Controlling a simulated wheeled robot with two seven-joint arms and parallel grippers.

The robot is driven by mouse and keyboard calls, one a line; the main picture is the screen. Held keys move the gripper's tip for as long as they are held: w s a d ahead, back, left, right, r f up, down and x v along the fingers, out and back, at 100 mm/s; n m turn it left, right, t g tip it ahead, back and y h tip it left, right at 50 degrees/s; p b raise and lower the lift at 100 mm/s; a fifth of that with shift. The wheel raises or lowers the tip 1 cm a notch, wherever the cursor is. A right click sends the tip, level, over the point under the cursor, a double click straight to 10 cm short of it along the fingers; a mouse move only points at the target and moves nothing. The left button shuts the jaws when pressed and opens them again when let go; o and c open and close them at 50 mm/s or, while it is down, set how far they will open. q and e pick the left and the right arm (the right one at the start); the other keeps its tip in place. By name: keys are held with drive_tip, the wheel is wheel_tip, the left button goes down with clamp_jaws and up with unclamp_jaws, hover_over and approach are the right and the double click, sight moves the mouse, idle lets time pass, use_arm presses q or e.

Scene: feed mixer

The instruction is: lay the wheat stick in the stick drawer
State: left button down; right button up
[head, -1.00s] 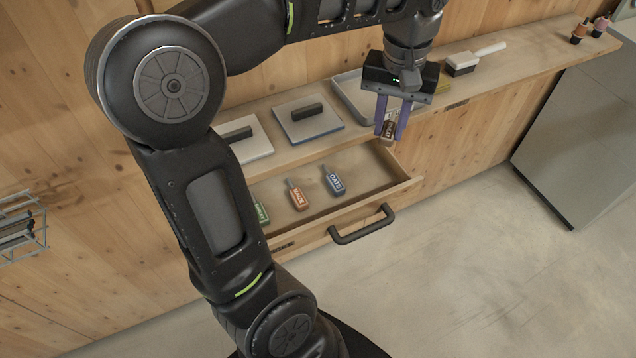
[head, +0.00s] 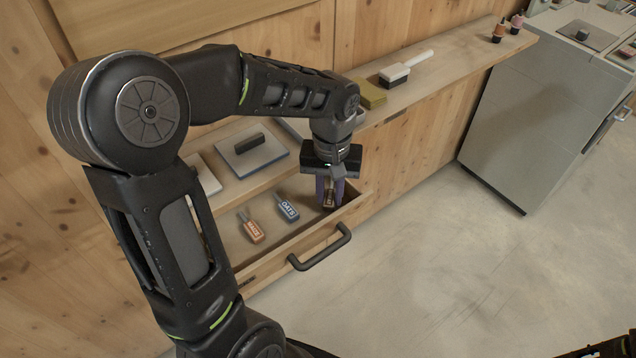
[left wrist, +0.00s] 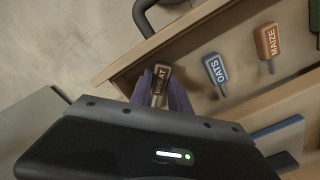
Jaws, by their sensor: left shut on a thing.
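The wheat stick (head: 328,197), a dark brown tag lettered WHEAT in the left wrist view (left wrist: 160,88), is between the purple fingers of my left gripper (head: 330,198). The gripper is shut on it and points down at the right end of the open stick drawer (head: 262,270). I cannot tell whether the stick touches the drawer floor. The blue oats stick (head: 288,210) and the orange maize stick (head: 251,230) lie in the drawer to its left. Both also show in the left wrist view.
The drawer's dark handle (head: 320,248) sticks out in front. On the shelf above are a blue-edged board with a dark grip (head: 250,158), a yellow block (head: 371,95) and a white-handled brush (head: 400,72). A grey cabinet (head: 530,110) stands at the right.

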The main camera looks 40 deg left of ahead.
use_arm(q)
drive_tip(key=a, duration=0.1)
drive_tip(key=a+p, duration=0.1)
drive_tip(key=w+a, duration=0.1)
drive_tip(key=a, duration=0.1)
drive_tip(key=shift+f+p, duration=0.3)
drive_tip(key=shift+f, duration=0.1)
drive_tip(key=shift+d+f, duration=0.1)
drive_tip(key=shift+f, duration=0.1)
drive_tip(key=shift+f, duration=0.2)
drive_tip(key=c, duration=1.5)
unclamp_jaws()
drive_tip(key=shift+w, duration=0.1)
drive_tip(key=shift+r, duration=0.1)
